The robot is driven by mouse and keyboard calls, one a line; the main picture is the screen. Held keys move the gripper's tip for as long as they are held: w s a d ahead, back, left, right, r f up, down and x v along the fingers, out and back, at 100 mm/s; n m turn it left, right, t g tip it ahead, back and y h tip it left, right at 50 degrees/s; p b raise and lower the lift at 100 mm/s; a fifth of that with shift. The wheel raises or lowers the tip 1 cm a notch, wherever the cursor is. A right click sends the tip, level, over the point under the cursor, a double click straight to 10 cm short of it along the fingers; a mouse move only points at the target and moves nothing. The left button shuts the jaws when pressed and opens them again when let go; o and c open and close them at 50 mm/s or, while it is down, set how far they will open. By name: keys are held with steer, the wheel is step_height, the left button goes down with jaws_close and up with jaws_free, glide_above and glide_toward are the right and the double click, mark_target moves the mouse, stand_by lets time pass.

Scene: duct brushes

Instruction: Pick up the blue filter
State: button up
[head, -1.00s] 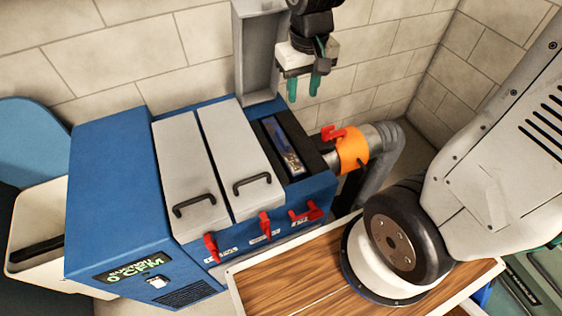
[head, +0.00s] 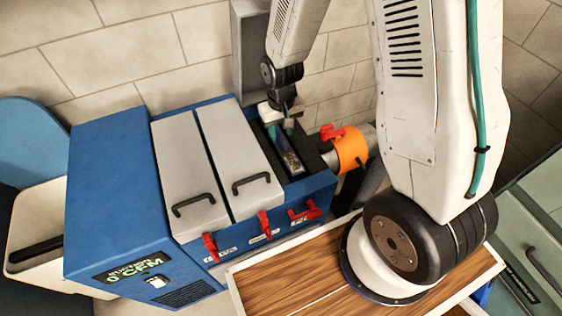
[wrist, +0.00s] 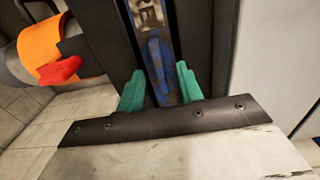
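The blue filter (head: 288,158) sits in the open slot at the right end of the blue machine (head: 112,200). In the wrist view the filter (wrist: 158,60) is a narrow blue-edged strip with a speckled top, between dark slot walls. My gripper (head: 280,128) is over the far end of the slot, pointing down. In the wrist view its two teal fingers (wrist: 160,90) are apart, one on each side of the filter. I cannot tell whether the fingers touch it. The lower part of the filter is hidden in the slot.
Two closed grey lids (head: 240,150) with black handles lie left of the slot. A raised grey lid (head: 250,50) stands behind it. An orange collar (head: 351,148) with a red clamp and a grey pipe is at the right. Red levers (head: 265,222) line the front.

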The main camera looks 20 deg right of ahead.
step_height(320, 180, down, 2)
steer(key=shift+f, duration=0.1)
jaws_close()
stand_by(0.4)
step_height(320, 180, up, 50)
stand_by(1.8)
stand_by(0.4)
